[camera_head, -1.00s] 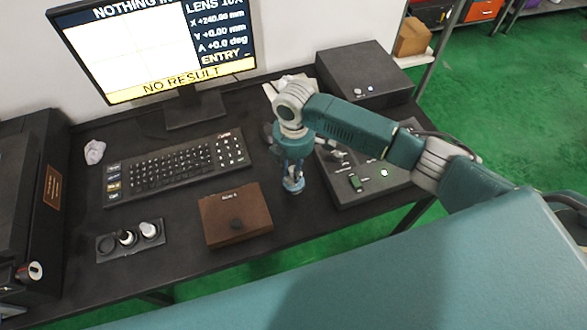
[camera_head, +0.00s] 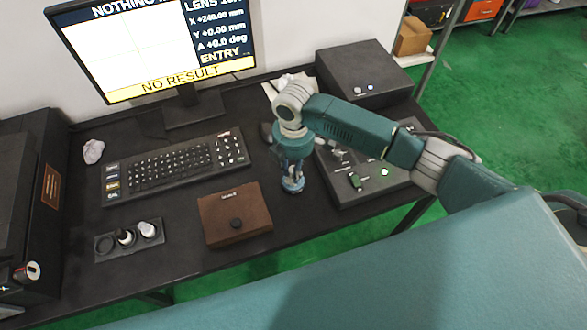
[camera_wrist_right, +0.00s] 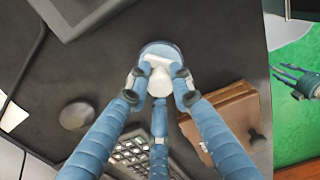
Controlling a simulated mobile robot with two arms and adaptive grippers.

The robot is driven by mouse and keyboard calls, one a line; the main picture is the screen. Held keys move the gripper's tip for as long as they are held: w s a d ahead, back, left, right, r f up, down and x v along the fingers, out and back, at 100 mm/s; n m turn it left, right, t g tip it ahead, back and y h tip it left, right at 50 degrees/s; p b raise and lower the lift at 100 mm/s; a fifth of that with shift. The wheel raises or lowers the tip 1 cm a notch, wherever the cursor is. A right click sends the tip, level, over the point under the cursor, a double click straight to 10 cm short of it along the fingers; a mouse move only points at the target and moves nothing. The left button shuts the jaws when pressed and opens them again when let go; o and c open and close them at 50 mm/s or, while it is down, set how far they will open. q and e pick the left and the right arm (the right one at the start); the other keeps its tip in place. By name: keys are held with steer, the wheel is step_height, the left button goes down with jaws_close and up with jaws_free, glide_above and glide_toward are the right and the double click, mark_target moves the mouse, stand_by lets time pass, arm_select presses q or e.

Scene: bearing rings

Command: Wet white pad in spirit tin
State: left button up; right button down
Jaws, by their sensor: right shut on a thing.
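My right gripper (camera_head: 292,182) points down at the table, right of the brown box. In the right wrist view its blue fingers (camera_wrist_right: 160,88) are closed around a white pad (camera_wrist_right: 159,80). A round blue-grey tin (camera_wrist_right: 161,48) shows just beyond the fingertips, and the pad overlaps its opening. I cannot tell how deep the pad sits in it. In the head view the tin is mostly hidden by the fingers. My left gripper (camera_wrist_right: 290,80) shows at the right edge of the right wrist view, fingers apart, over the green floor.
A brown box (camera_head: 236,214), a keyboard (camera_head: 175,166) and a small holder (camera_head: 131,239) with round items stand left of the right gripper. A control panel (camera_head: 365,172) stands close on its right. The monitor (camera_head: 150,48) is behind. White cloth (camera_head: 285,86) lies behind the right wrist.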

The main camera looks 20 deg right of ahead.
steer(key=shift+f, duration=0.45)
steer(key=shift+s, duration=0.1)
stand_by(2.0)
step_height(320, 180, up, 7)
steer(key=p, duration=0.8)
steer(key=shift+r, duration=0.1)
stand_by(0.7)
